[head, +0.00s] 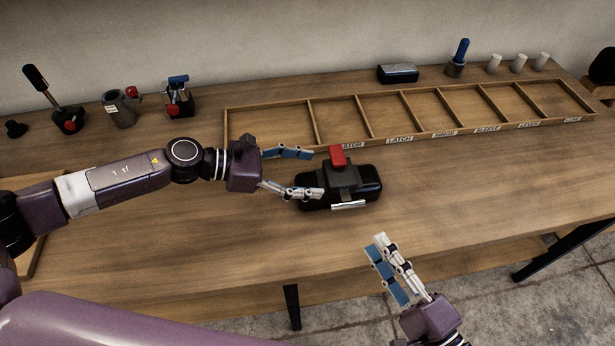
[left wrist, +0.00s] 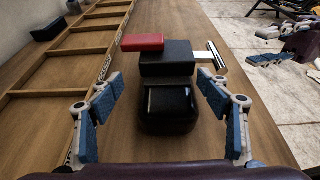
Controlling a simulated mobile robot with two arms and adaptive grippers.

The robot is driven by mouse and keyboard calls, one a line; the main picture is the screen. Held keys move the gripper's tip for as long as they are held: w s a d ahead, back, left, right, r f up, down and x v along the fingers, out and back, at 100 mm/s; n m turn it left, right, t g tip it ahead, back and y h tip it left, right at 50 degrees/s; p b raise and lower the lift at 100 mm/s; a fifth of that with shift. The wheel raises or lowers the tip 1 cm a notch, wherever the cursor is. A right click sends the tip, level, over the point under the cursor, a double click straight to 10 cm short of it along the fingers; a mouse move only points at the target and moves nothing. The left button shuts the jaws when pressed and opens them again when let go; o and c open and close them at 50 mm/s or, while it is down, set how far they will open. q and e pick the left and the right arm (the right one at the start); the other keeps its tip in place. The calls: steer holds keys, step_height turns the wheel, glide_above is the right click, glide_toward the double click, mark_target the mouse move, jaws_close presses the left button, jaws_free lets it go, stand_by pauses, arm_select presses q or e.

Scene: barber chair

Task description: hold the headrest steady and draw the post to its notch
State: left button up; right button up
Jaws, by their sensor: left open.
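The headrest (head: 368,190) is a dark, rounded pad lying on the bench. A dark grey block (head: 342,174) sits on it, with a red piece (head: 337,155) at the far side and a pale bar (head: 348,205) at the near side. I cannot tell which part is the post; no notch shows. My left gripper (head: 317,173) is open at the headrest's left end. In the left wrist view the pad (left wrist: 170,103) lies between and ahead of its fingers, with no clear contact. My right gripper (head: 390,265) is open and empty, off the bench's front edge.
A wooden tray with labelled compartments (head: 400,139) lies behind the headrest. A dark box (head: 397,73), a blue-handled tool (head: 460,55) and pale cylinders (head: 519,63) stand behind the tray. Several fixtures (head: 120,108) stand at back left. The bench right of the headrest is clear.

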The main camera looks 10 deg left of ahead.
mark_target(338, 183)
arm_select(q)
steer(key=shift+s+d+f, duration=0.1)
steer(key=shift+s+f, duration=0.4)
steer(key=shift+x, duration=3.85)
steer(key=c, duration=1.6)
steer(key=shift+c, duration=0.2)
